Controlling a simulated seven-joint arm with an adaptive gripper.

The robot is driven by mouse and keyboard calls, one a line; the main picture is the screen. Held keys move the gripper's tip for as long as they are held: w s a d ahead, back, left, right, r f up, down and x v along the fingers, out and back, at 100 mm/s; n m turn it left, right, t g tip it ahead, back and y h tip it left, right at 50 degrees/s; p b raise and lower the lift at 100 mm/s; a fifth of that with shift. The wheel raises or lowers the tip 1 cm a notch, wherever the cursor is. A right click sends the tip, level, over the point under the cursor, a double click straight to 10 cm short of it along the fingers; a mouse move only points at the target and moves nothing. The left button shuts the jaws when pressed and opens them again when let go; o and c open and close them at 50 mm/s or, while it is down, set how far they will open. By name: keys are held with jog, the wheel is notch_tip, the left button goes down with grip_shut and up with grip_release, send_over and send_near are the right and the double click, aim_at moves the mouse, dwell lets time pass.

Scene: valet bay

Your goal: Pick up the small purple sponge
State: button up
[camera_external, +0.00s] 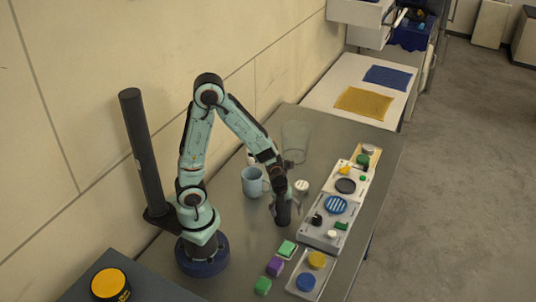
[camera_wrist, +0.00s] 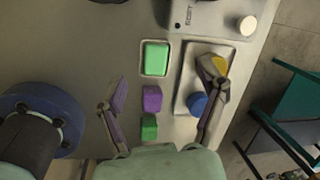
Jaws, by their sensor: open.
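The small purple sponge (camera_wrist: 152,98) lies on the grey table between two green blocks. In the external view the sponge (camera_external: 275,266) is near the front of the table, apart from my arm's end. My gripper (camera_wrist: 165,80) is open and empty above the table. In the wrist view the purple sponge shows between its spread fingers, closer to the left one. I cannot tell the exact height of the fingers above it.
A green block in a pale holder (camera_wrist: 156,58) and a smaller green block (camera_wrist: 149,129) flank the sponge. A tray (camera_external: 321,275) with a yellow and a blue round piece sits to the right. A blue mug (camera_external: 252,182) and a clear container (camera_external: 296,141) stand farther back.

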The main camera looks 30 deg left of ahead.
aim_at(275, 262)
jog(key=s+f+m, duration=0.1)
jog(key=s, duration=0.2)
jog(key=s+d+f+m+g+y, duration=0.1)
jog(key=s+f+m, duration=0.1)
jog(key=s, duration=0.2)
jog(key=s+f+m, duration=0.1)
jog(key=s+f, duration=0.1)
jog(key=s, duration=0.1)
jog(key=shift+s+d+f+g+y, duration=0.25)
jog(key=shift+s+d+g+y, duration=0.05)
jog(key=shift+d+g, duration=0.1)
jog(key=shift+f, duration=3.3)
jog(key=c, duration=0.9)
